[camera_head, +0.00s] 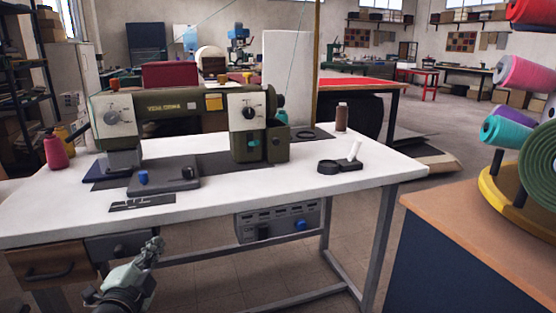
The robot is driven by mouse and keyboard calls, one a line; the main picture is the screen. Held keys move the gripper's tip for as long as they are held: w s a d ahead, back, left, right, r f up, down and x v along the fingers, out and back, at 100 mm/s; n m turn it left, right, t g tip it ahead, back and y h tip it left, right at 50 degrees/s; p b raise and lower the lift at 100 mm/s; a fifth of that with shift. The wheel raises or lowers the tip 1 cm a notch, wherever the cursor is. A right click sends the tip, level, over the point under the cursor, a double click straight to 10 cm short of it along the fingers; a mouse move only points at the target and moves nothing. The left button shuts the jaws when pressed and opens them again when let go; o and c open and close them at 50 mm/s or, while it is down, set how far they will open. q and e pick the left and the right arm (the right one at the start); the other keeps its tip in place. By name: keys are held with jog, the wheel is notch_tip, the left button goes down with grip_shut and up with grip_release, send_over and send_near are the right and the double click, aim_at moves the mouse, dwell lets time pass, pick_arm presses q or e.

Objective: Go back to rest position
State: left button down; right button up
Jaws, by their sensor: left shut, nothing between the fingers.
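My left gripper (151,250) shows at the lower left, in front of the white table's front edge and below its top. It is shut and empty, pointing up and to the right, close to the drawer fronts under the table. My right gripper is not in view. The white table (330,195) carries a green sewing machine (160,110). My left gripper appears apart from the machine and everything on the tabletop.
A wooden-topped cabinet (470,230) with coloured spools stands right. Floor shows between it and the table.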

pick_arm(q)
jog(key=s+a+f+n+g+y, duration=0.15)
jog(key=s+f+n+g, duration=0.4)
jog(key=f, duration=0.55)
jog(key=s+d+f+n+g+p, duration=0.1)
jog(key=s+d+f+n+g, duration=0.2)
jog(key=s+f, duration=0.6)
jog(key=s+d+f+n+g+h, duration=0.1)
jog(key=s+d+f+n+g, duration=0.2)
jog(key=s, duration=1.1)
notch_tip(320, 180, down, 6)
jog(key=g, duration=0.3)
jog(key=shift+s+p, duration=0.15)
jog(key=shift+p, duration=0.25)
jog(key=shift+r, duration=0.1)
